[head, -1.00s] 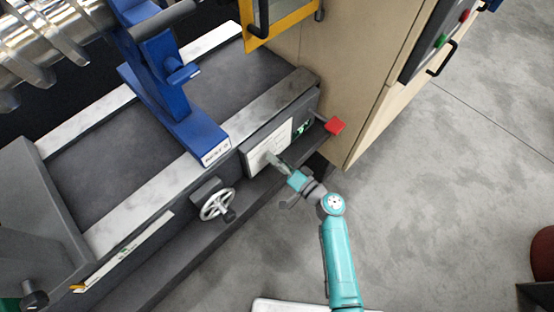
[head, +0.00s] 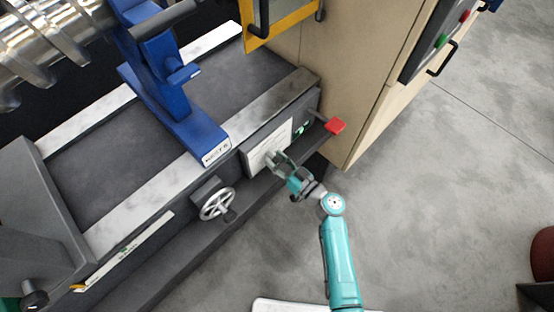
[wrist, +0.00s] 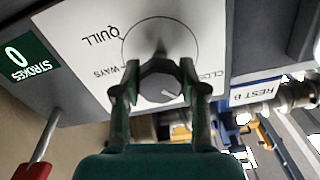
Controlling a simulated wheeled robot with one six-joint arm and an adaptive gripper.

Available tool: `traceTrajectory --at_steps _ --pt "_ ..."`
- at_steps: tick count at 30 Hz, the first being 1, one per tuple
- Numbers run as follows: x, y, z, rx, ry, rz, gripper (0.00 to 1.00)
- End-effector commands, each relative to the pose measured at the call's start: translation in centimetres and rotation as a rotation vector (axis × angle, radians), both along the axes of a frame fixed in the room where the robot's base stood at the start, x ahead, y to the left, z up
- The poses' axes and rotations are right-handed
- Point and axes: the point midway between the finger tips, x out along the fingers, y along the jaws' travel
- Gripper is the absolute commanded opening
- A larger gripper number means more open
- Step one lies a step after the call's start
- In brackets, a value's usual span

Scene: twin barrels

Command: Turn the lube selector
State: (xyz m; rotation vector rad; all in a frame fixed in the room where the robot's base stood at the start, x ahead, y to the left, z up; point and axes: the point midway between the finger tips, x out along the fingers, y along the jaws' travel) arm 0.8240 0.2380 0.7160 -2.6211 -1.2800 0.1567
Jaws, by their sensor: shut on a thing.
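The lube selector is a dark faceted knob (wrist: 161,82) on a white plate lettered QUILL, WAYS and a partly covered word starting CLOS, seen upside down in the wrist view. A pale pointer line on the knob points to the lower right of that view. My gripper (wrist: 160,90) has one finger on each side of the knob and is shut on it. In the head view my gripper (head: 277,160) is at the white plate (head: 262,148) on the machine's front face, and it hides the knob.
A red-ended lever (head: 335,125) sticks out right of the plate. A handwheel (head: 217,204) is to the lower left. A green STROKES counter showing 0 (wrist: 20,58) is beside the plate. A beige cabinet (head: 335,70) stands at right. The floor (head: 450,180) is open.

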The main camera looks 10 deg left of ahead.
Motion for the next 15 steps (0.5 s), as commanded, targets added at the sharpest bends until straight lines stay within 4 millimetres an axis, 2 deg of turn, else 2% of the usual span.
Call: traceTrajectory --at_steps 15 --pt "-0.10 0.02 -0.20 -0.042 -0.048 0.001 0.07"
